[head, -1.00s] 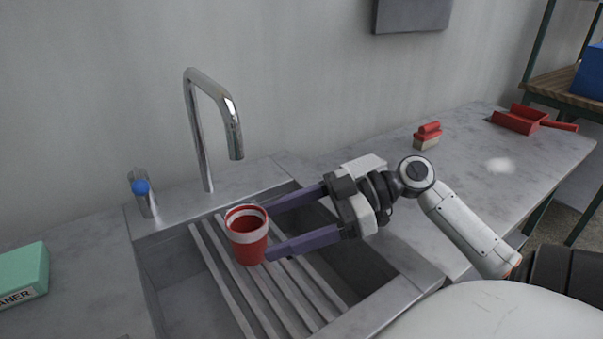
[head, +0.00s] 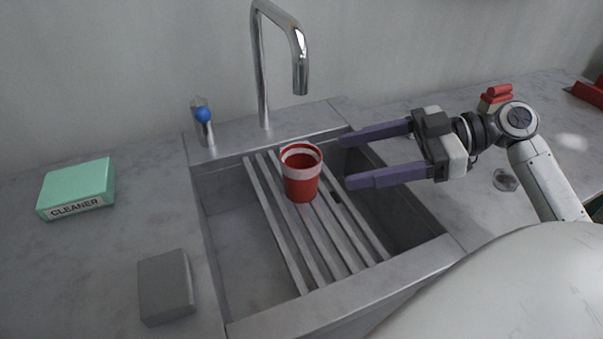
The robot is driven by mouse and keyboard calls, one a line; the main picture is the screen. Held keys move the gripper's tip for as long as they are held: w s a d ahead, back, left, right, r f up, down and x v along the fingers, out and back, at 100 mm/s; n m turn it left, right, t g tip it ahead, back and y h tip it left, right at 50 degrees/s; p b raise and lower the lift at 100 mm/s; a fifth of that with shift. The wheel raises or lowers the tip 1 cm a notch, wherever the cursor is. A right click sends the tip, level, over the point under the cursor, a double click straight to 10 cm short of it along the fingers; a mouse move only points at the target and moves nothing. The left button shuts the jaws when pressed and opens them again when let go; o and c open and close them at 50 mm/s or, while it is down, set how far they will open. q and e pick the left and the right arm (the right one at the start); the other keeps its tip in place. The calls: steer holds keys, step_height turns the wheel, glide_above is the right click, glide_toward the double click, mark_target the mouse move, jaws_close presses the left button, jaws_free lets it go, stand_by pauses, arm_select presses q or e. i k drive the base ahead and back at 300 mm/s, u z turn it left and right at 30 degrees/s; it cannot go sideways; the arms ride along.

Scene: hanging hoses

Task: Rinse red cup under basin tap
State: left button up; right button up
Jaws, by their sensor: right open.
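The red cup (head: 301,180) with a white band near its rim stands upright on the slatted rack (head: 283,228) in the basin (head: 232,270). The chrome tap (head: 262,70) rises behind the basin, and its spout ends above and behind the cup. No water shows at the spout. A small lever with a blue knob (head: 202,115) stands at the basin's back left corner. My right gripper (head: 346,161) is open and empty. Its two purple fingers point left toward the cup, with a gap between the tips and the cup. My left gripper is not in view.
A green cleaner box (head: 77,188) and a grey block (head: 166,287) lie on the counter left of the basin. A red-topped brush (head: 495,97) and a small round glass-like item (head: 505,180) are on the right counter. A red dustpan (head: 590,92) is at the far right.

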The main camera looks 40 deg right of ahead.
mark_target(202, 114)
steer(key=k, duration=1)
